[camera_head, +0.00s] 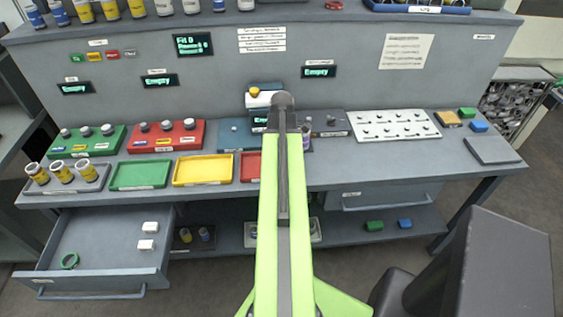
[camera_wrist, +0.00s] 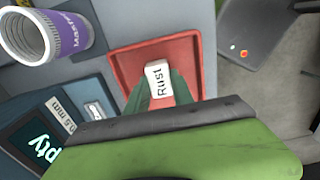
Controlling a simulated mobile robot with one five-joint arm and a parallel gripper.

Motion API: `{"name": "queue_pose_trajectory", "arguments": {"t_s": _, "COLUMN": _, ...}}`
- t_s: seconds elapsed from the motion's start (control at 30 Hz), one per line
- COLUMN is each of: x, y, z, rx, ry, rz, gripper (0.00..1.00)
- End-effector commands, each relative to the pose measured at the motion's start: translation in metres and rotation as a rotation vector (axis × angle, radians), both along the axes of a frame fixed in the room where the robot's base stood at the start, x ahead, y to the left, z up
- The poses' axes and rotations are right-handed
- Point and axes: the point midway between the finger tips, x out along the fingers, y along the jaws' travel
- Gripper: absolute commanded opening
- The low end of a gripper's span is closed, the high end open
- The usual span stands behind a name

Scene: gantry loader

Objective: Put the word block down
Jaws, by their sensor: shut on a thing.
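The word block (camera_wrist: 158,68) is white with "Rust" on its face, in the wrist view. My gripper (camera_wrist: 157,88) is shut on it, with a dark green finger on each side. The block is over the red tray (camera_wrist: 192,46); I cannot tell whether it touches the tray floor. In the head view the red tray (camera_head: 248,167) shows only at its left part, right of the yellow tray (camera_head: 203,169). My arm hides the rest of it, the gripper and the held block.
A purple-labelled cup (camera_wrist: 68,38) stands beside the red tray. A green tray (camera_head: 140,174) and a rack of yellow-labelled cups (camera_head: 97,180) are farther left.

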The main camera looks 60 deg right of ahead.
Motion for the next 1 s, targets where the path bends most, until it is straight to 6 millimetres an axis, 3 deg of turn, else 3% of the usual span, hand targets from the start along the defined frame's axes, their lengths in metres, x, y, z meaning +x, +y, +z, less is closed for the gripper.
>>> {"name": "queue_pose_trajectory", "arguments": {"t_s": 0.27, "x": 0.002, "y": 0.002, "z": -0.002, "rx": 0.0, "ry": 0.0, "rz": 0.004, "gripper": 0.0}}
{"name": "queue_pose_trajectory", "arguments": {"t_s": 0.3, "x": 0.002, "y": 0.002, "z": -0.001, "rx": 0.0, "ry": 0.0, "rz": 0.004, "gripper": 0.32}}
{"name": "queue_pose_trajectory", "arguments": {"t_s": 0.43, "x": 0.002, "y": 0.002, "z": 0.0, "rx": 0.0, "ry": 0.0, "rz": 0.004, "gripper": 0.49}}
{"name": "queue_pose_trajectory", "arguments": {"t_s": 0.77, "x": 0.002, "y": 0.001, "z": 0.001, "rx": 0.0, "ry": 0.0, "rz": 0.003, "gripper": 0.5}}
{"name": "queue_pose_trajectory", "arguments": {"t_s": 1.0, "x": 0.001, "y": 0.001, "z": 0.027, "rx": 0.0, "ry": 0.0, "rz": 0.003, "gripper": 0.5}}
